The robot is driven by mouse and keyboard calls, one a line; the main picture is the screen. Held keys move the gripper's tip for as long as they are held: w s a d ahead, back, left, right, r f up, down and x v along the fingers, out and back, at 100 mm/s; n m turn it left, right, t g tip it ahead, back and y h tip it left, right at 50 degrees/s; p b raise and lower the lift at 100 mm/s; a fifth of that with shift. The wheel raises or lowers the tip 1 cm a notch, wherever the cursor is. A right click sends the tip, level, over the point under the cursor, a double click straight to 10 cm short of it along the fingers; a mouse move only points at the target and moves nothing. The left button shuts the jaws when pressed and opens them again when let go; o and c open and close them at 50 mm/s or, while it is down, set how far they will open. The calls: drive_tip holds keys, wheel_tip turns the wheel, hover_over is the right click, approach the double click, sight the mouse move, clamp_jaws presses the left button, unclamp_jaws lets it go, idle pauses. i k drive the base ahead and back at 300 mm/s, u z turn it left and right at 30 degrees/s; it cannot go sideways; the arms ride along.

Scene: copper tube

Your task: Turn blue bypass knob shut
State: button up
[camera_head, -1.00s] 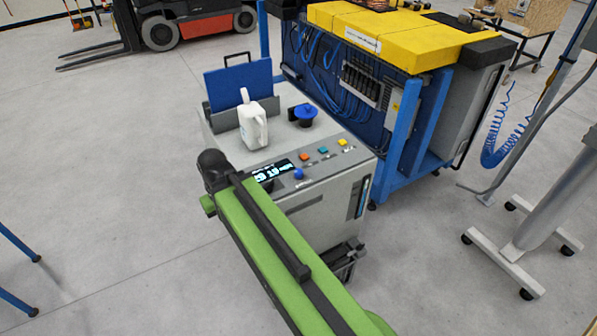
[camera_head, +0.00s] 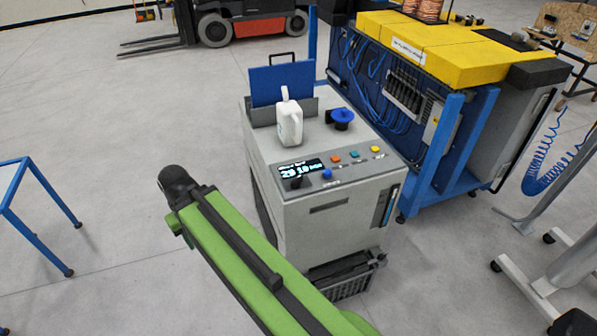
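A grey machine cabinet (camera_head: 330,226) stands in the middle of the head view. A small round blue knob (camera_head: 327,174) sits on its sloping front panel, right of the lit display (camera_head: 301,168). A larger blue knob or cap (camera_head: 342,115) sits on a dark fitting on top, farther back. I cannot tell from the picture which of the two is the bypass knob, nor how either is turned. My green arm reaches up from the bottom, left of the cabinet, and ends in a black joint. My gripper does not show.
A white jug (camera_head: 289,122) stands on the cabinet top before a blue board (camera_head: 282,82). Orange, teal and yellow buttons line the panel. A black basket (camera_head: 345,278) is low at the front. A blue-framed machine (camera_head: 450,140) stands close right. Floor is free left.

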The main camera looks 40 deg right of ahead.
sight(326, 174)
drive_tip(key=u, duration=1.2)
drive_tip(key=k, duration=0.15)
drive_tip(key=z, duration=2.55)
